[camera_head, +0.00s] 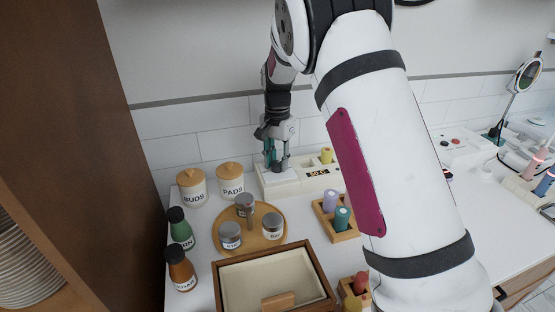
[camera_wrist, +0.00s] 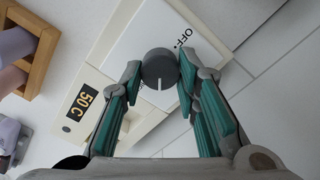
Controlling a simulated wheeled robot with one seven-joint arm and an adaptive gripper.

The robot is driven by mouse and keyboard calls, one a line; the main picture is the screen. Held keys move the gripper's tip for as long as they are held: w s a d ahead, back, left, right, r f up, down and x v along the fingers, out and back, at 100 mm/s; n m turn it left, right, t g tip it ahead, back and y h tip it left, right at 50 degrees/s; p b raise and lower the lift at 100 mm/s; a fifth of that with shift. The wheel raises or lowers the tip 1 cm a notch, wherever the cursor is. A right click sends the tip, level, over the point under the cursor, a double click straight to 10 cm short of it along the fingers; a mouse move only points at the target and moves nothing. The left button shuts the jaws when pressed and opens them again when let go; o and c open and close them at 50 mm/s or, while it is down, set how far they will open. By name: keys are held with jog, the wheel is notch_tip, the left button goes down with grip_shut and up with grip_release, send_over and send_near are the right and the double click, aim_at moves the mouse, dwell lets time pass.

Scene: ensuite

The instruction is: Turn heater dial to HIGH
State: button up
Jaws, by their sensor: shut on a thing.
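The heater is a cream box (camera_head: 309,178) against the tiled wall in the head view. A dark display reading 50 C (camera_wrist: 82,102) is on it in the wrist view. Its grey round dial (camera_wrist: 160,66) has a white pointer line directed toward the bottom of the wrist view. An OFF label (camera_wrist: 183,38) is printed on the white plate right of the dial. My gripper (camera_wrist: 160,74) is shut on the dial, one fingertip on each side. In the head view my gripper (camera_head: 277,165) reaches down onto the heater's left part. A HIGH label is not visible.
Jars marked BUDS (camera_head: 191,188) and PADS (camera_head: 231,183) stand left of the heater. A round wooden tray (camera_head: 265,239) holds small jars in front. A wooden rack (camera_head: 335,222) with coloured rolls stands in front of the heater. Bottles (camera_head: 180,270) stand at the left edge.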

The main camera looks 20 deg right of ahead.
aim_at(278, 163)
jog(key=m, duration=0.4)
jog(key=shift+p, duration=0.3)
jog(key=shift+m, duration=1.8)
jog(key=o, duration=1.2)
jog(key=shift+c, duration=0.2)
notch_tip(278, 163, up, 12)
